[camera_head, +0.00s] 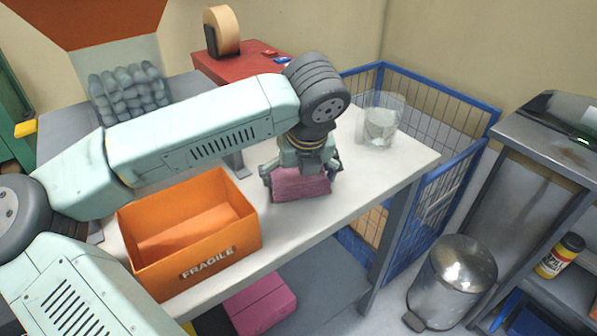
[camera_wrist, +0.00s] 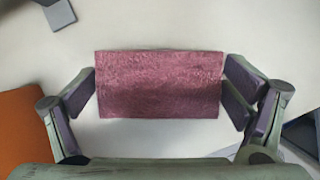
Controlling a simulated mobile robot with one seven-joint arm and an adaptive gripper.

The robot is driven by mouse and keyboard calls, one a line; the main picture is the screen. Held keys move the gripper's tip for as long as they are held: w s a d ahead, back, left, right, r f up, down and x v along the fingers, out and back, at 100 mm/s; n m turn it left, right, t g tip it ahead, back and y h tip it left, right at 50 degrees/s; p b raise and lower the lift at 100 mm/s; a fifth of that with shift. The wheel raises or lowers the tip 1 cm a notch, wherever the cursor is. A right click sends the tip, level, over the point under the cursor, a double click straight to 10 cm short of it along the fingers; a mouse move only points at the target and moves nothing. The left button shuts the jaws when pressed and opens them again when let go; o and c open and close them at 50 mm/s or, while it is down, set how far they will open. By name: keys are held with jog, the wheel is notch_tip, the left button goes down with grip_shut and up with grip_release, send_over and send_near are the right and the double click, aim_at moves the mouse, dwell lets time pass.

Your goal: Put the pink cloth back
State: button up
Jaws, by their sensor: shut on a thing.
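The pink cloth (camera_head: 301,186) is a folded, block-shaped bundle at the white tabletop, to the right of the orange box. My gripper (camera_head: 299,174) points down over it and is shut on it, with a finger at each side. In the wrist view the cloth (camera_wrist: 158,85) spans the space between the two finger pads, level and centred. Whether its underside touches the tabletop I cannot tell.
An orange box (camera_head: 250,215) marked FRAGILE stands open on the white table (camera_head: 385,172). A clear container (camera_head: 380,125) stands at the back right. A blue wire cage (camera_head: 470,150) is behind. A pink box (camera_head: 262,303) lies on the lower shelf.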

jog(key=shift+f, duration=0.15)
jog(key=o, duration=0.8)
jog(key=shift+c, duration=0.2)
